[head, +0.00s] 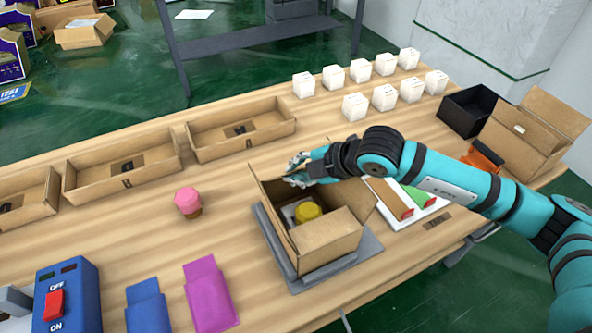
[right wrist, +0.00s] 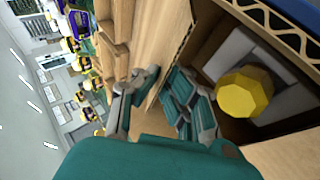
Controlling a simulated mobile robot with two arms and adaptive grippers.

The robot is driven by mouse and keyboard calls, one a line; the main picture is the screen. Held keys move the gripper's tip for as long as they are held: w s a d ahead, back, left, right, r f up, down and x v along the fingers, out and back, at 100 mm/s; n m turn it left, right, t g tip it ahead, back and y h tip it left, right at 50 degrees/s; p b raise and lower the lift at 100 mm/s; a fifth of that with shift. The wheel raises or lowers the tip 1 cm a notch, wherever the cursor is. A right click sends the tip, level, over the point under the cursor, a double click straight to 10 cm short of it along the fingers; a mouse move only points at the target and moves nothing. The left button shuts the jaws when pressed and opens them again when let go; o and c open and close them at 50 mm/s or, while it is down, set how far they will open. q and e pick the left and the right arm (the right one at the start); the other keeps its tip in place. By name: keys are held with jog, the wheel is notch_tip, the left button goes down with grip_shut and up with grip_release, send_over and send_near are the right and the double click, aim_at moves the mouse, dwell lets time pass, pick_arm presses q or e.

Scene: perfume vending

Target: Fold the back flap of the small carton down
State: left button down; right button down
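The small open carton (head: 332,245) stands on a grey plate (head: 347,272) near the middle of the table. A yellow perfume cap (head: 308,212) in a grey insert shows inside; the cap also shows in the right wrist view (right wrist: 245,92). The carton's left flap (head: 268,213) stands up and its right flap (head: 355,197) leans outward. My right gripper (head: 298,172) is at the carton's back edge. In the right wrist view its fingers (right wrist: 160,100) are apart, with a cardboard panel (right wrist: 172,45) between them, seemingly the back flap.
Low cardboard trays (head: 125,168) line the left and back. White boxes (head: 383,97) stand behind. A pink-capped bottle (head: 188,201), purple packet (head: 211,292) and blue switch box (head: 68,298) are left. A black bin (head: 470,110) and larger carton (head: 522,138) are right.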

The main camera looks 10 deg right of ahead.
jog(key=c, duration=1.5)
grip_release()
jog(key=shift+c, duration=0.2)
jog(key=v, duration=1.2)
